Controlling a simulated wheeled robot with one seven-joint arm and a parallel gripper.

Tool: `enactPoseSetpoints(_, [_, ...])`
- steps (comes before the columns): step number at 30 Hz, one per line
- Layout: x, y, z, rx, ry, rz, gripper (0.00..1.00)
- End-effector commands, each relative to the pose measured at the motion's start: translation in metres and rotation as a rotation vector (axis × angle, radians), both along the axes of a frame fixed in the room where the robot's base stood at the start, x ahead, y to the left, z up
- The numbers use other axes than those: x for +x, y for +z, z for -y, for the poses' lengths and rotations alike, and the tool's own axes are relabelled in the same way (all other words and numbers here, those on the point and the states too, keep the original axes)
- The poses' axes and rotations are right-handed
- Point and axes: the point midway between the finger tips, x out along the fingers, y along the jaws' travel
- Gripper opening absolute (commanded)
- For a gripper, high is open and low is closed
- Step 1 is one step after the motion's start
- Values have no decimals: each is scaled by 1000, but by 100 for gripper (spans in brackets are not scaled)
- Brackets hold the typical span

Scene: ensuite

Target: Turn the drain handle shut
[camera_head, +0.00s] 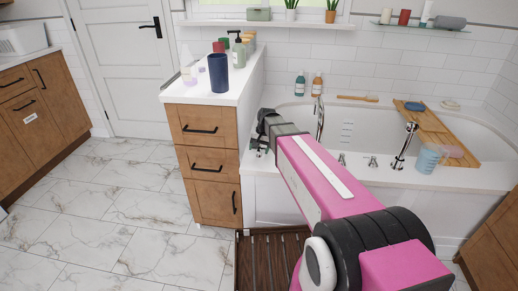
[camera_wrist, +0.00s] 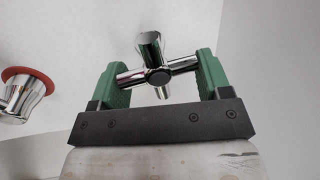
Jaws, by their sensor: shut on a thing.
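The drain handle (camera_wrist: 158,77) is a chrome cross-shaped handle in the wrist view. My gripper (camera_wrist: 159,70) has its green fingers on either side of it, shut on its left and right arms. Another arm of the cross points up between the fingers, and a shorter one points down towards the gripper's dark bar. In the head view, my gripper (camera_head: 266,128) is at the left end of the bathtub, by the drawer cabinet. The handle cannot be made out clearly there.
A chrome fitting with a red ring (camera_wrist: 22,90) stands left of the gripper. The bathtub (camera_head: 440,125) has a wooden tray (camera_head: 436,132) across it and a curved spout (camera_head: 319,118). The cabinet (camera_head: 207,160) bears a dark blue cup (camera_head: 218,73) and bottles close by.

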Motion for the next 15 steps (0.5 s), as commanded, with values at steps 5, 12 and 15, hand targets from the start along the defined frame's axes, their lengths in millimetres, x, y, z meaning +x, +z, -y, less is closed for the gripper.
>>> enactPoseSetpoints(5, [0,0,0,-1,-11,0,47])
enactPoseSetpoints(12, [0,0,0,0,-11,0,47])
enactPoseSetpoints(15, [0,0,0,0,-10,0,89])
